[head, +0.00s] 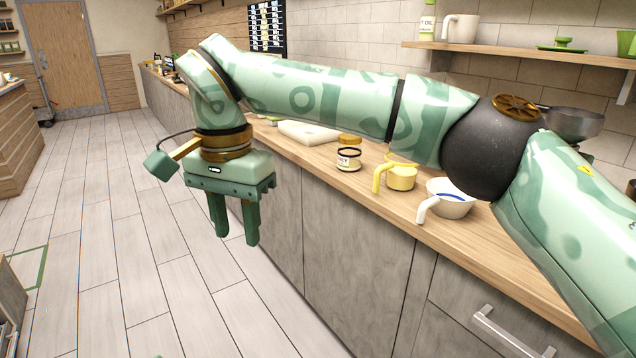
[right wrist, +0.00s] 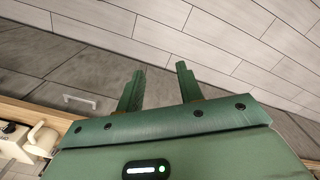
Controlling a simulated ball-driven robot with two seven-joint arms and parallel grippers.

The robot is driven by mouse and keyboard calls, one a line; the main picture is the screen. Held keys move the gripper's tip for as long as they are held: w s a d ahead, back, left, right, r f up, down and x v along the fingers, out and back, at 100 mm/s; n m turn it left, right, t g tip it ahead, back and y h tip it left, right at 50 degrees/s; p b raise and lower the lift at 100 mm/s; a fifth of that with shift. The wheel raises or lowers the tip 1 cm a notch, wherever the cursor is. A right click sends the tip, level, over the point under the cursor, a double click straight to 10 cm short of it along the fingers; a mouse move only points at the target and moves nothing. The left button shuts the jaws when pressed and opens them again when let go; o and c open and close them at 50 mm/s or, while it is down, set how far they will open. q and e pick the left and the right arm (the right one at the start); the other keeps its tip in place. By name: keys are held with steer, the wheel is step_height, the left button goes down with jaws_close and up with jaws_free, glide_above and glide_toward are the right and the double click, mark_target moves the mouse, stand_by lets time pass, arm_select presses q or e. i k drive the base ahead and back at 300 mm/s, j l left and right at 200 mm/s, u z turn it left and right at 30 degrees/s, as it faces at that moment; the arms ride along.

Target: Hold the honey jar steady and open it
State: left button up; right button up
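The honey jar (head: 348,160), a small jar with a pale label and a golden top, stands upright on the wooden counter, beyond my right forearm. My right gripper (head: 235,228) hangs fingers down in front of the counter, over the floor, to the left of the jar and apart from it. Its two fingers are spread with nothing between them. In the right wrist view the right gripper (right wrist: 158,82) is also open and empty, with floor and cabinet fronts behind it. My left gripper is in neither view.
On the wooden counter (head: 400,215), a yellow cup (head: 402,178) and a white bowl with a handle (head: 452,207) stand right of the jar. A white board (head: 308,132) lies behind my arm. A shelf (head: 530,54) is above.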

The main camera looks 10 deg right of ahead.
mark_target(348, 157)
steer(key=i+j+z, duration=0.15)
steer(key=i, duration=1.1)
steer(key=i+z, duration=0.5)
steer(key=i+j+z, duration=0.15)
steer(key=i+z, duration=0.3)
steer(key=i, duration=0.1)
